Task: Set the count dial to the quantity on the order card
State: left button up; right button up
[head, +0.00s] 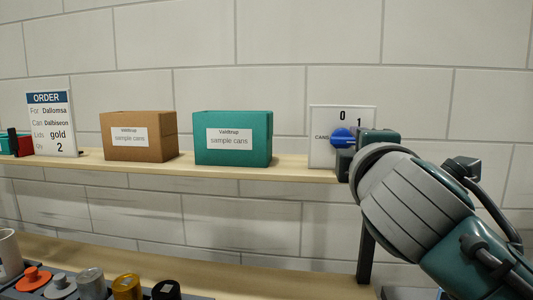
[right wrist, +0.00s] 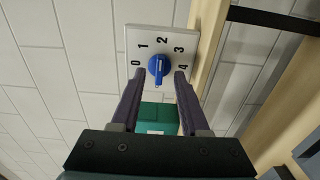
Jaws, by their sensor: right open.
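The order card (head: 50,125) stands on the shelf at the left of the head view and reads gold, quantity 2. The white dial panel (head: 322,150) stands at the shelf's right end; 0 and 1 show there. In the right wrist view, the blue dial knob (right wrist: 158,69) has 0 to 4 around it. Its ridge lies roughly along the line through 2; I cannot tell which end is the pointer. My right gripper (right wrist: 158,75) is open, with a fingertip on each side of the knob; contact is unclear. It partly hides the panel in the head view (head: 358,143). My left gripper is out of view.
A brown box (head: 139,137) and a teal box (head: 233,138) stand on the shelf (head: 200,171) between card and dial. On the lower bench (head: 250,280), an orange piece (head: 34,278) and several small pots stand at the left. The bench's middle is clear.

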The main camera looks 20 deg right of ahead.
jog(key=v, duration=0.6)
jog(key=shift+b, duration=0.4)
jog(key=shift+s+f, duration=0.1)
